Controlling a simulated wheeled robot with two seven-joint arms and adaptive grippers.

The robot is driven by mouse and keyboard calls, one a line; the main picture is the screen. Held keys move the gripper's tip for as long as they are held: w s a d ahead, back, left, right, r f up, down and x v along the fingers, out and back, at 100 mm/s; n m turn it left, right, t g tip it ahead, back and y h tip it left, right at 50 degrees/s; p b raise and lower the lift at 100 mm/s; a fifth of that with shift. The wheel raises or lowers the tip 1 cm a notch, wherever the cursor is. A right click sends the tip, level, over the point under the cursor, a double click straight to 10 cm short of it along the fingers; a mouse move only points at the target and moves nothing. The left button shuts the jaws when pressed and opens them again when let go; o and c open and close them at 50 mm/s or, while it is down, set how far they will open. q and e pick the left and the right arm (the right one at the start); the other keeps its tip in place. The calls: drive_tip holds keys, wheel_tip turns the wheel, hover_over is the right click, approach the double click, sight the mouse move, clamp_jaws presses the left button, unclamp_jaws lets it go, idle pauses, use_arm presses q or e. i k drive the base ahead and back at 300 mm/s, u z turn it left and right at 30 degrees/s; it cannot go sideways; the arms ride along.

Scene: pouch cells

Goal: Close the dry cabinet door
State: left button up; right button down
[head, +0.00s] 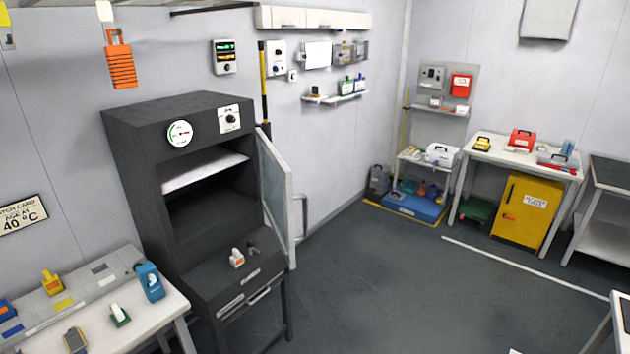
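The dry cabinet (140,150) is a dark grey box on legs at the left-centre of the head view. A round gauge and a white dial panel sit on its top front. Its door (275,200), a pale glazed panel in a light frame, stands wide open on the right side of the opening. A handle (299,218) shows on the door's far side. The inside is exposed, with a white shelf (205,170) and a dark space below. Neither of my grippers is in view.
A small white and orange item (236,258) stands on the dark ledge below the opening. A white bench (150,318) with tools is at lower left. A yellow cabinet (527,211) stands under a far table (510,155). The floor (400,285) right of the door is clear.

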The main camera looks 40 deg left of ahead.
sight(277, 200)
drive_tip(key=u, duration=0.15)
drive_tip(key=i, duration=1.45)
drive_tip(key=u, duration=1.5)
drive_tip(key=i, duration=1)
drive_tip(key=u, duration=1)
drive_tip(key=k, duration=0.5)
drive_tip(key=u, duration=0.4)
drive_tip(key=i, duration=0.55)
drive_tip(key=z, duration=0.5)
